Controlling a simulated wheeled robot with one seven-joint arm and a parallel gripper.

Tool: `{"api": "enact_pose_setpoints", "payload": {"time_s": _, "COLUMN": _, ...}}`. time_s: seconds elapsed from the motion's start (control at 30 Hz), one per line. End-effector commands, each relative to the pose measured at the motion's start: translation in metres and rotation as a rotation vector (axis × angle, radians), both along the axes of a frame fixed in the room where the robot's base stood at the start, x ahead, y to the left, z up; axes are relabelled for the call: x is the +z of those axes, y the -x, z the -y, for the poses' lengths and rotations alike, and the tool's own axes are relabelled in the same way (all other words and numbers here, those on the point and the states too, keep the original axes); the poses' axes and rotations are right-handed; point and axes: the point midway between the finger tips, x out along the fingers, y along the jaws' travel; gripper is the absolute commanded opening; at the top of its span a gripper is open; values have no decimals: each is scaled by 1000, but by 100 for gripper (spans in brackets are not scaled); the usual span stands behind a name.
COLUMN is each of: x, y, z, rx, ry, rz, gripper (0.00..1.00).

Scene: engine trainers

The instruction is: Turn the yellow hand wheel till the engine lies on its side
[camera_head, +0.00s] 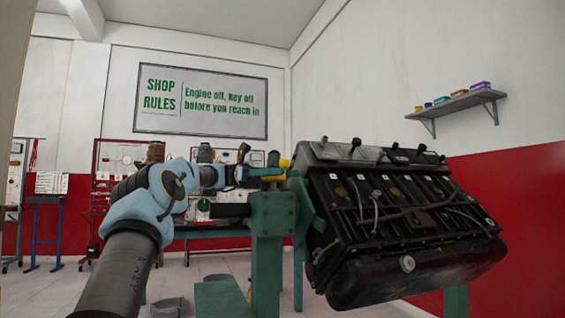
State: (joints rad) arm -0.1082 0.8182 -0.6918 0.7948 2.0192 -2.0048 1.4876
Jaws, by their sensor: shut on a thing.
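The black engine (400,225) hangs on a green stand (268,240) at the right of the head view. It is tilted, neither upright nor flat on its side, as far as I can tell. A small part of the yellow hand wheel (271,178) shows at the stand's top, left of the engine. My gripper (255,173) reaches it from the left and is shut on it. The fingers and most of the wheel are small and partly hidden, so the exact grip point is unclear.
A blue stand (45,225) is at the far left. A wall shelf (458,102) with small boxes hangs at the upper right. Some pale floor shows at the lower left.

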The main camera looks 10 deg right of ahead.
Motion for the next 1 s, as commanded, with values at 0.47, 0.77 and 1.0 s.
{"api": "enact_pose_setpoints", "payload": {"time_s": 0.47, "x": 8, "y": 4, "z": -3, "rx": -158, "ry": -2, "rz": -7, "gripper": 25}}
{"api": "enact_pose_setpoints", "payload": {"time_s": 0.77, "x": 8, "y": 5, "z": -5, "rx": -243, "ry": -2, "rz": -7, "gripper": 25}}
{"api": "enact_pose_setpoints", "payload": {"time_s": 1.0, "x": 5, "y": 6, "z": -6, "rx": -293, "ry": -2, "rz": -4, "gripper": 25}}
